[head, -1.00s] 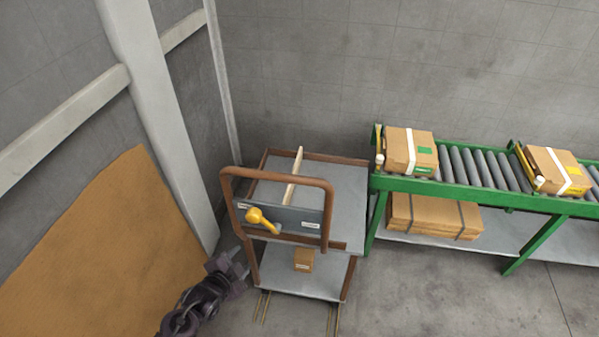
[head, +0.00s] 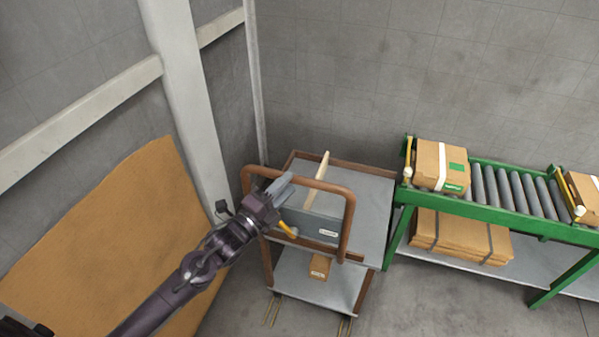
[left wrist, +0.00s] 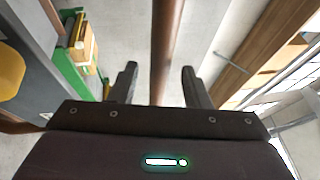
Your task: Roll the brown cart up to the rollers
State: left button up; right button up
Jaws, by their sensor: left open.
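The brown cart has a tubular brown handle (head: 335,189), a grey top deck (head: 362,205) and a lower shelf (head: 318,287). It stands just left of the green roller conveyor, whose grey rollers (head: 505,188) run to the right. My left gripper (head: 284,183) is at the left part of the handle's top bar. In the left wrist view its open fingers (left wrist: 158,84) stand either side of the brown bar (left wrist: 167,40), with gaps visible on both sides. My right gripper is out of view.
A grey box (head: 318,228) with a yellow lever (head: 288,229), partly hidden by my gripper, is behind the handle. A small carton (head: 320,266) is on the lower shelf. Cartons (head: 430,165) lie on the rollers. A large brown board (head: 110,235) leans at left.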

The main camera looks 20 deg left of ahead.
pick_arm(q)
jog(key=x, duration=0.5)
jog(key=shift+w+d+f+p, duration=0.1)
jog(key=shift+w+p, duration=0.15)
jog(key=shift+p, duration=0.15)
grip_shut()
